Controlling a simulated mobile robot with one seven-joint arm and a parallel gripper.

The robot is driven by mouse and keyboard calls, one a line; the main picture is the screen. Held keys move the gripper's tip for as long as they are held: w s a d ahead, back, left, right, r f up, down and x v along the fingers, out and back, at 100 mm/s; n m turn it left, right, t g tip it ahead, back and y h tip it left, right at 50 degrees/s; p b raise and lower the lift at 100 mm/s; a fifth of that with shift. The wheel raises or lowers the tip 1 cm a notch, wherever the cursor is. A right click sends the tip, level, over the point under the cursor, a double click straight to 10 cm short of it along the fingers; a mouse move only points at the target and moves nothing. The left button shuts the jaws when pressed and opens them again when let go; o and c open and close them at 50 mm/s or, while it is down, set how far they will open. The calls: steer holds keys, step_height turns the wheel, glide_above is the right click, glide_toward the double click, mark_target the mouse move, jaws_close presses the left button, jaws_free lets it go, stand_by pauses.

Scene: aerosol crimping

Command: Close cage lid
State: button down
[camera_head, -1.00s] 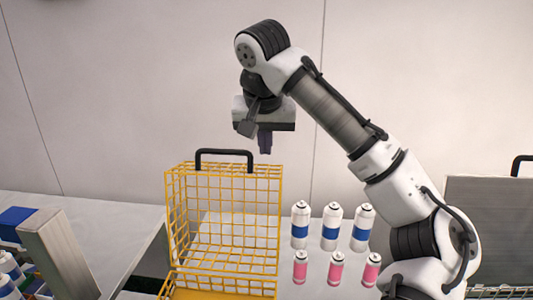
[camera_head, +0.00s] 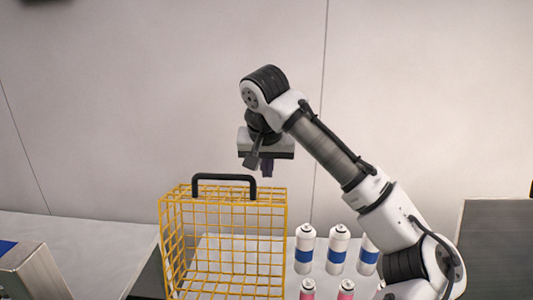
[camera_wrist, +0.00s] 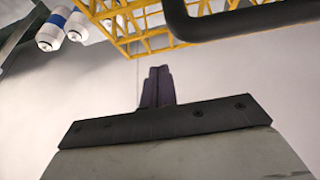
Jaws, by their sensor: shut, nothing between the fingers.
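The yellow wire cage lid (camera_head: 222,235) stands upright in the head view, with a black handle (camera_head: 224,177) along its top. The bottom of the cage is cut off by the picture's lower edge. My gripper (camera_head: 267,173) points down just above and right of the handle's right end, with its fingers shut and empty. In the wrist view the shut fingers (camera_wrist: 158,73) point toward the yellow wires (camera_wrist: 150,25). The handle (camera_wrist: 230,22) crosses the top right there, apart from the fingers.
White cans with blue bands (camera_head: 338,250) and pink ones (camera_head: 346,290) stand right of the cage on a pale table. A grey metal block (camera_head: 35,272) is at lower left. A grey panel (camera_head: 495,250) stands at far right. The wall behind is bare.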

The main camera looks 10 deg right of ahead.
steer(key=x, duration=0.4)
steer(key=shift+f+p, duration=0.2)
steer(key=shift+p, duration=0.2)
steer(key=shift+d, duration=0.1)
